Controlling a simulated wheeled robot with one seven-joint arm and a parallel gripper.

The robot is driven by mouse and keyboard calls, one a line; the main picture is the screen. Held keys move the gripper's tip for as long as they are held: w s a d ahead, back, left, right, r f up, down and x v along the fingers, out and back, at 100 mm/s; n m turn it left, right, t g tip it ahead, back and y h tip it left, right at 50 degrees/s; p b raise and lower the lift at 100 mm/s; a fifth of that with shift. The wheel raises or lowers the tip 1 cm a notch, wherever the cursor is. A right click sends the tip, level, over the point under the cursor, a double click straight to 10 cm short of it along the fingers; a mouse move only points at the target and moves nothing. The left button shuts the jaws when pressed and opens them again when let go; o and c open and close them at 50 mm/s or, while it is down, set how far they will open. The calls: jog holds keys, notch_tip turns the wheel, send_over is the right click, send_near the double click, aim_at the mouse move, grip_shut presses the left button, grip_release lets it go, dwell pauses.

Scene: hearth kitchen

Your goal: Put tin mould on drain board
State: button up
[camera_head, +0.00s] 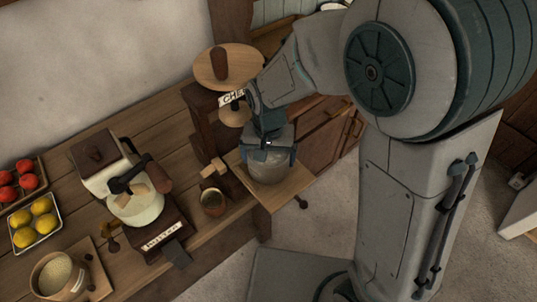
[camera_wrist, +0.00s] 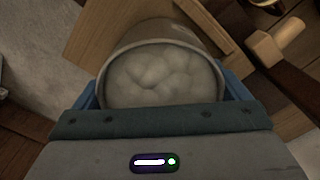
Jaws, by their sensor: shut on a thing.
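The tin mould (camera_head: 268,172) is a round grey metal tub; in the wrist view it also shows, filled with pale lumps (camera_wrist: 160,75). My gripper (camera_head: 267,154) is shut on it, with blue fingers on both sides of its wall. The mould is upright over a light wooden board (camera_head: 291,190) at the table's right end, which looks like the drain board; it also shows in the wrist view (camera_wrist: 93,40). I cannot tell whether the mould's base touches the board. The gripper hides part of the mould's rim.
A small brown cup (camera_head: 213,199) stands just left of the board.

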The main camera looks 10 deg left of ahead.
jog(key=shift+f, duration=0.15)
jog(key=o, duration=1.1)
notch_tip(320, 180, up, 12)
jog(key=r, duration=0.1)
jog(key=s+d+t, duration=0.1)
jog(key=s+d, duration=0.3)
jog(key=d, duration=0.7)
jog(key=s+d+t, duration=0.2)
jog(key=s+d, duration=0.2)
jog(key=d, duration=0.7)
jog(key=shift+d+r+m, duration=0.3)
jog(key=shift+d+r, duration=0.05)
jog(key=shift+r, duration=0.1)
